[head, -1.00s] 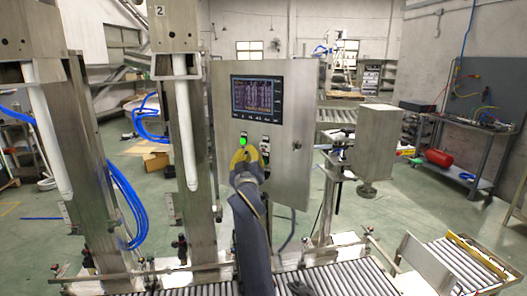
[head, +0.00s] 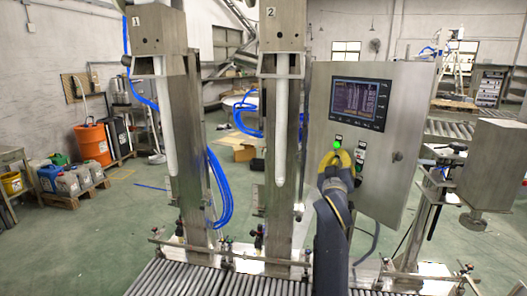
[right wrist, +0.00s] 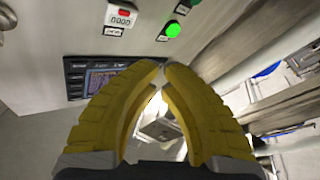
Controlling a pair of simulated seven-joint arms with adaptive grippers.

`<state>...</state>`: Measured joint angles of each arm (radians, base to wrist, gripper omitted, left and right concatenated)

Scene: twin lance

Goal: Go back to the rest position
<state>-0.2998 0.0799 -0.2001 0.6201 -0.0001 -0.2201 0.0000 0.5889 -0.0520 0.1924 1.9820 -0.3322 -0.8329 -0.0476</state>
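My right gripper (head: 337,157) has yellow fingers and is in front of the steel control cabinet (head: 408,120), just below a lit green button (head: 337,145). In the right wrist view, the fingertips of the right gripper (right wrist: 162,66) are closed together with nothing seen between them. The green button (right wrist: 173,29) is beyond the tips in that view, and the tips look apart from it. My left gripper is not in view.
Filling columns numbered 1 (head: 145,35) and 2 (head: 283,30) stand left of the cabinet. A roller conveyor (head: 190,280) runs along the bottom. A steel head on a post (head: 490,165) is at right. Open floor, an orange drum (head: 92,145) and containers lie at left.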

